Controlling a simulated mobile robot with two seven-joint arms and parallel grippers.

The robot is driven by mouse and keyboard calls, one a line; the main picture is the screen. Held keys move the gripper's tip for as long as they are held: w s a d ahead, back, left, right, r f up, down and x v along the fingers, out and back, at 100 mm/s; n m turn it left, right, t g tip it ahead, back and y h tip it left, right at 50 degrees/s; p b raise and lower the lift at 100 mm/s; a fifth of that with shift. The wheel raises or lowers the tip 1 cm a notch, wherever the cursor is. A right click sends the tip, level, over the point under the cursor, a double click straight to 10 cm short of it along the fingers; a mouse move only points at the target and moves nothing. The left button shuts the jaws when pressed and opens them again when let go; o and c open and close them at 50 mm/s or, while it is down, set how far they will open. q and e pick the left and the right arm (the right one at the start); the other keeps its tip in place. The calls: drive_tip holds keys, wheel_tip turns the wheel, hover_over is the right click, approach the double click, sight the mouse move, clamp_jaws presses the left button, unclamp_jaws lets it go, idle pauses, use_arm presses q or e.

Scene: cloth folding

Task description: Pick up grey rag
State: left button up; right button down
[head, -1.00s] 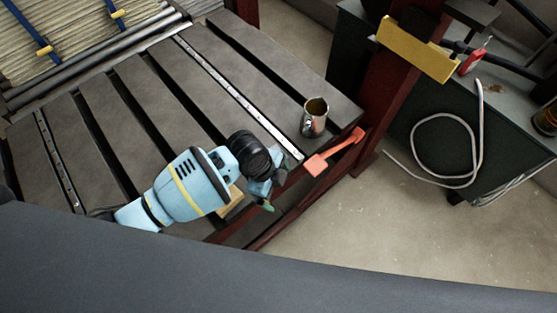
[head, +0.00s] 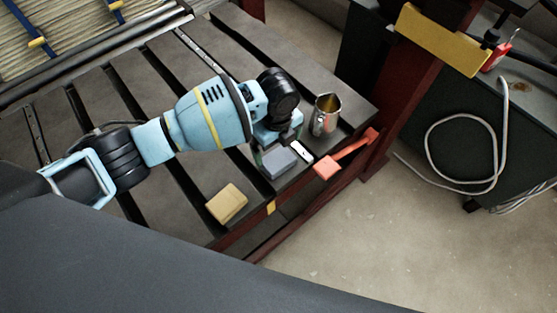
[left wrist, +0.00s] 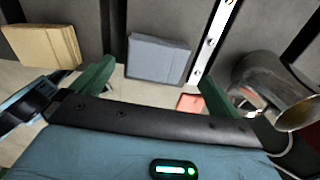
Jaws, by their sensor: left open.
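The grey rag (head: 279,163), a folded flat block, lies on the slatted dark table near its front edge. In the left wrist view the rag (left wrist: 158,60) shows between and beyond the two green fingers. My left gripper (head: 277,146) is open and empty, close to the rag at its far side in the head view. The fingers (left wrist: 154,85) stand wide apart; I cannot tell whether they touch the rag. My right gripper is not in view.
A yellow folded cloth or sponge (head: 227,203) lies left of the rag. A metal jug (head: 325,114) stands close on the right. An orange-red tool (head: 345,155) lies at the table's edge. Gaps run between the table slats (head: 215,45).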

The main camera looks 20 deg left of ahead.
sight(278, 159)
use_arm(q)
drive_tip(key=shift+f, duration=0.45)
drive_tip(key=shift+s+f, duration=0.15)
drive_tip(key=shift+f, duration=0.25)
drive_tip(key=f+b, duration=0.1)
drive_tip(key=f, duration=0.1)
drive_tip(key=f+b, duration=0.1)
drive_tip(key=f, duration=0.1)
drive_tip(key=shift+s+d, duration=0.15)
drive_tip(key=shift+s, duration=0.05)
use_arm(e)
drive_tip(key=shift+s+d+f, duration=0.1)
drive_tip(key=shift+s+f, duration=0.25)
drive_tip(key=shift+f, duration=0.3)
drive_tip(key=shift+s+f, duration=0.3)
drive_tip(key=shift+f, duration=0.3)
use_arm(q)
drive_tip(key=shift+c, duration=0.4)
drive_tip(key=c, duration=0.8)
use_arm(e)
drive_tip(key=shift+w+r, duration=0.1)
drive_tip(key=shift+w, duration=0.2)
use_arm(q)
drive_tip(key=shift+r, duration=0.1)
